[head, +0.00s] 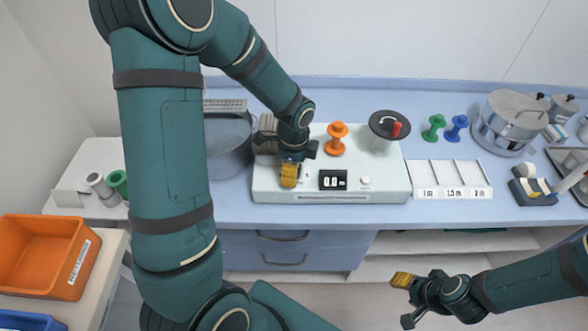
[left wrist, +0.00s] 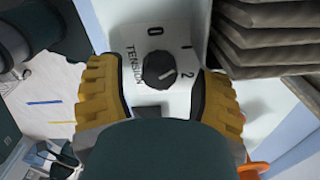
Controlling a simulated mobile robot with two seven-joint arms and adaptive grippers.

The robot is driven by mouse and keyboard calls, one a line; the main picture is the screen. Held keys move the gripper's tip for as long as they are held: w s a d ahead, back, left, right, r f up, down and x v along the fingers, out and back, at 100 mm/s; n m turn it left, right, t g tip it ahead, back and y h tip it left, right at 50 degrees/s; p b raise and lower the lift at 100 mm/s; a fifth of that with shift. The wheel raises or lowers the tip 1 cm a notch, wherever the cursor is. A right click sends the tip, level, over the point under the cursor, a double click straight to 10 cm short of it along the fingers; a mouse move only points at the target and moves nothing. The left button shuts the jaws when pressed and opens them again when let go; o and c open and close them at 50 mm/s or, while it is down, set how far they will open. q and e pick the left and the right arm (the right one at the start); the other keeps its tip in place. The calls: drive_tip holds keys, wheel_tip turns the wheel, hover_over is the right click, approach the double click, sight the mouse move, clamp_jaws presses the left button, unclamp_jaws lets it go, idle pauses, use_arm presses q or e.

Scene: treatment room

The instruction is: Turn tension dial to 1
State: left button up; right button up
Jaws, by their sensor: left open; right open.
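The tension dial (left wrist: 158,69) is a small round black knob on a white panel marked TENSION, with 0, 1 and 2 around it. A pale mark on the knob faces right and slightly down, roughly toward the 2. My left gripper (left wrist: 158,92) is open, its yellow fingers on either side of the dial with gaps between. In the head view my left gripper (head: 290,175) is over the left part of the white machine (head: 385,188) and hides the dial. My right gripper (head: 402,279) is open and empty, low in front of the counter.
Dark ribbed plates (left wrist: 265,45) stand close to my left gripper.

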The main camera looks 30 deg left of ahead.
use_arm(q)
wheel_tip(320, 180, up, 11)
idle(0.4)
drive_tip(key=shift+r, duration=0.1)
idle(0.3)
